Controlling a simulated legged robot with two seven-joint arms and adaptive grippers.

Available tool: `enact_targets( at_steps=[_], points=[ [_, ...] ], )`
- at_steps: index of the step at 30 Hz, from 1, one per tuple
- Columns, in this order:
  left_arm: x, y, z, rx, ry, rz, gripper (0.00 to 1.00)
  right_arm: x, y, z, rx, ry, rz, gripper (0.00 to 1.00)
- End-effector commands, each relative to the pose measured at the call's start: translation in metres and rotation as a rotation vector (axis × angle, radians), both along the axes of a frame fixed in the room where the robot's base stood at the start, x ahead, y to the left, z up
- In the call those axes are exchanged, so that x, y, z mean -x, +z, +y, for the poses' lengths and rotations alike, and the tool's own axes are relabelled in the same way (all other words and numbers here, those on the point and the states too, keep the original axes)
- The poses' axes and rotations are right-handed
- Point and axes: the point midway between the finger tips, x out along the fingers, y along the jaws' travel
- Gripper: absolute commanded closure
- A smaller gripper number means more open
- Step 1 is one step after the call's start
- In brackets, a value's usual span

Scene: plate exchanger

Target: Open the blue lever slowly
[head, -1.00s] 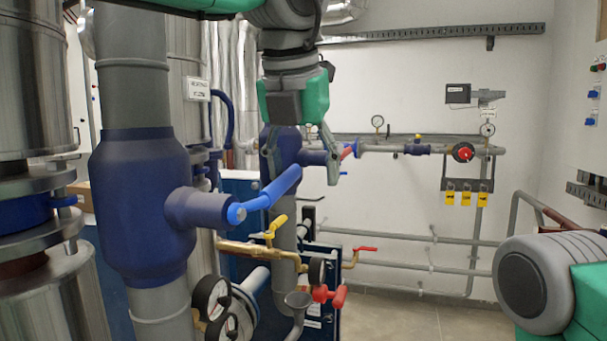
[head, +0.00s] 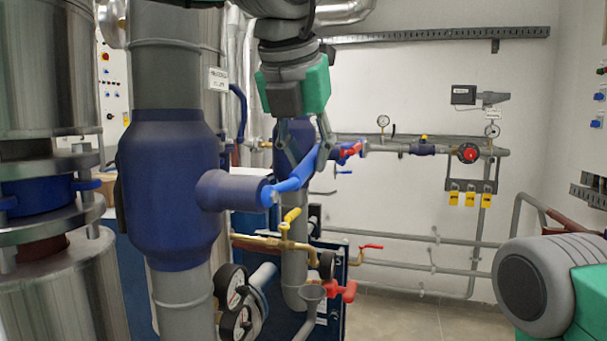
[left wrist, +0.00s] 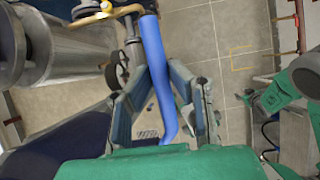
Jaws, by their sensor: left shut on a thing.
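The blue lever (head: 290,184) is a bent bar on the short side stub of the thick dark blue valve body (head: 165,190). It slants up and right from its pivot at the stub's end. My left gripper (head: 306,160) comes down from above, shut on the lever's far part. In the left wrist view the blue lever (left wrist: 156,65) runs lengthwise between the two grey fingers of my left gripper (left wrist: 158,75). The exact contact is hard to make out in the head view. My right gripper is not seen; a grey and green part of mine shows at the lower right.
A yellow-handled valve (head: 288,220), round gauges (head: 232,290) and a red-handled valve (head: 340,290) sit below the lever. Steel tanks (head: 50,230) stand at left. Pipes with a red knob (head: 467,153) run along the back wall. Floor at right centre is clear.

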Motion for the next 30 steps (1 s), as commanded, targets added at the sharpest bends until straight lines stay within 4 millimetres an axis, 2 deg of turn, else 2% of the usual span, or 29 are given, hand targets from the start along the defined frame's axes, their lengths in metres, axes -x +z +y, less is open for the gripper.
enact_targets(
  at_steps=[3, 9, 10, 11, 12, 23, 26, 30],
  points=[
    [-0.004, 0.007, 0.005, 0.006, 0.010, -0.033, 1.00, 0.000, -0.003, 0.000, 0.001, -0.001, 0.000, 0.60],
    [-0.005, 0.009, 0.005, 0.009, 0.009, -0.034, 1.00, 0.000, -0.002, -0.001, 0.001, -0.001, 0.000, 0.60],
    [-0.005, 0.009, 0.005, 0.009, 0.009, -0.034, 0.81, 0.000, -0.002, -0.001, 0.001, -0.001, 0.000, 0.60],
    [-0.005, 0.010, 0.005, 0.010, 0.009, -0.033, 0.70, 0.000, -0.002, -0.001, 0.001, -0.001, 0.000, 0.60],
    [-0.005, 0.009, 0.005, 0.010, 0.009, -0.032, 0.65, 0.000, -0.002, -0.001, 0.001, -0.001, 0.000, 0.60],
    [0.000, 0.009, 0.005, 0.004, 0.009, -0.025, 0.65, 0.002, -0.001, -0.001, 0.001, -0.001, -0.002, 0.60],
    [0.005, 0.019, 0.007, 0.006, 0.008, -0.027, 0.65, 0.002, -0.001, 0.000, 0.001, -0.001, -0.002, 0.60],
    [0.017, 0.043, 0.012, 0.008, 0.008, -0.027, 0.65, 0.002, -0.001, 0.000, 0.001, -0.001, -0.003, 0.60]
  ],
)
